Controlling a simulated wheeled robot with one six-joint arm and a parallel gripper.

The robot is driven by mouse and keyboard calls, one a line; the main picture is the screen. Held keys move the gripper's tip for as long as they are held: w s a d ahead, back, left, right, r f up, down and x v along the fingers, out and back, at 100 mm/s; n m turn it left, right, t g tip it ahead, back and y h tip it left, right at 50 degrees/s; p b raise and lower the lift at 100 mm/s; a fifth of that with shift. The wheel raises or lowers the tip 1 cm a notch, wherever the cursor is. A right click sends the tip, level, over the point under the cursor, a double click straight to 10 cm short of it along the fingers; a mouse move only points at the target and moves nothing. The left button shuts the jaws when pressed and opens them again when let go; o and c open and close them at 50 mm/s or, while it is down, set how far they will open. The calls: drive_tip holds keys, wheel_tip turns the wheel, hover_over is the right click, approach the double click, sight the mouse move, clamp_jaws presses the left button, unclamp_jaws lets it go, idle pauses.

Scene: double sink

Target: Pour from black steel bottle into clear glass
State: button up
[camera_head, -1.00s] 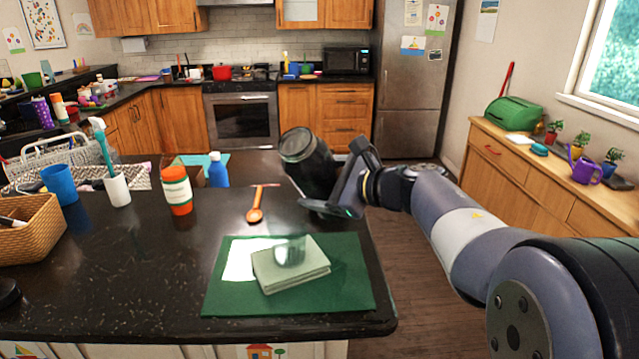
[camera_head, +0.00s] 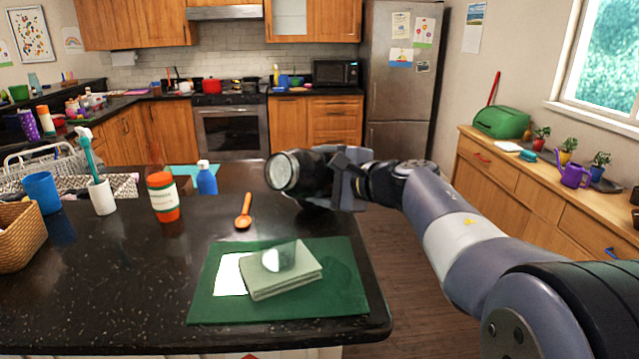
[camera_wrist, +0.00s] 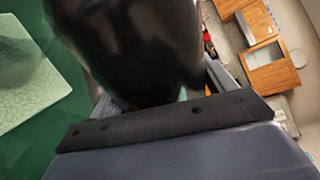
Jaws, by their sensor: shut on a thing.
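My gripper (camera_head: 338,180) is shut on the black steel bottle (camera_head: 308,172). The bottle is held tipped nearly level above the counter's right edge, its round end with a pale rim turned left toward the camera. In the wrist view the bottle (camera_wrist: 135,45) fills the top middle, dark and glossy, between the jaws. The clear glass (camera_head: 279,258) stands on a pale green book (camera_head: 290,283), on a green mat (camera_head: 207,306). The glass is below and nearer than the bottle, apart from it. I cannot see any liquid.
An orange spoon (camera_head: 244,212), an orange-white jar (camera_head: 163,197) and a blue bottle (camera_head: 207,180) are left of my gripper. A white cup with a toothbrush (camera_head: 102,197), a blue cup (camera_head: 42,193) and a basket (camera_head: 20,238) stand farther left. The front-left counter is clear.

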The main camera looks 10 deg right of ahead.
drive_tip(key=shift+r+n+b, duration=0.3)
drive_tip(key=shift+n+b, duration=0.1)
drive_tip(key=shift+b, duration=0.2)
drive_tip(key=shift+d+r+n+t+b, duration=0.1)
drive_tip(key=shift+r+n+t+b, duration=0.25)
drive_tip(key=shift+r+b, duration=0.25)
drive_tip(key=shift+n+b, duration=0.35)
drive_tip(key=shift+b, duration=0.9)
idle(1.0)
drive_tip(key=shift+f, duration=0.1)
drive_tip(key=f+m, duration=0.1)
drive_tip(key=f+m+g+p, duration=0.1)
drive_tip(key=f, duration=0.1)
drive_tip(key=f+m, duration=0.1)
drive_tip(key=m, duration=0.1)
drive_tip(key=shift+s+a+f+g+y, duration=0.25)
drive_tip(key=shift+s+a+y, duration=0.05)
drive_tip(key=r+m+p, duration=0.1)
drive_tip(key=p, duration=0.1)
drive_tip(key=shift+r+p, duration=0.1)
drive_tip(key=shift+p, duration=0.25)
drive_tip(key=r+m+g+p, duration=0.1)
drive_tip(key=m+p, duration=0.1)
drive_tip(key=p, duration=0.1)
drive_tip(key=shift+r+y, duration=0.2)
drive_tip(key=shift+y, duration=0.2)
drive_tip(key=shift+r+m+p, duration=0.25)
drive_tip(key=shift+m+p, duration=0.45)
drive_tip(key=shift+p, duration=0.35)
